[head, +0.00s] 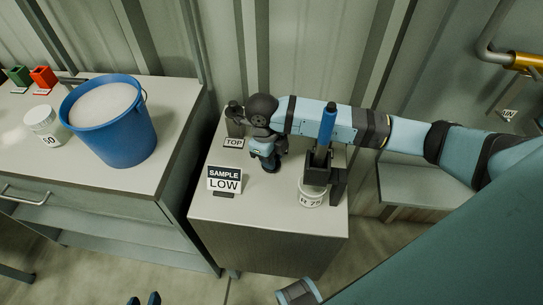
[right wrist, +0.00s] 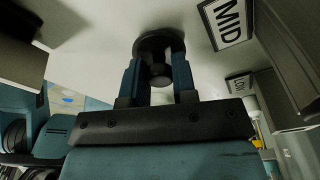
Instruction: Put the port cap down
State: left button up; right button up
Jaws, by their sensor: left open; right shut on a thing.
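The port cap (right wrist: 158,44) is a dark round disc with a knob, seen in the right wrist view. My right gripper (right wrist: 158,75) is shut on its knob.
A labelled jar (head: 311,194) and a dark stand with a blue-handled tool (head: 328,115) are to the right. A MID sign (right wrist: 228,22) shows in the wrist view. A blue bucket (head: 112,135) stands on the left bench.

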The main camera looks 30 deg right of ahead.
jog(key=o, duration=0.9)
jog(key=shift+f, duration=0.1)
jog(key=shift+r, duration=0.25)
notch_tip(320, 180, up, 12)
jog(key=w, duration=0.1)
jog(key=shift+w+a+f, duration=0.15)
jog(key=shift+w+a, duration=0.15)
jog(key=shift+a, duration=0.15)
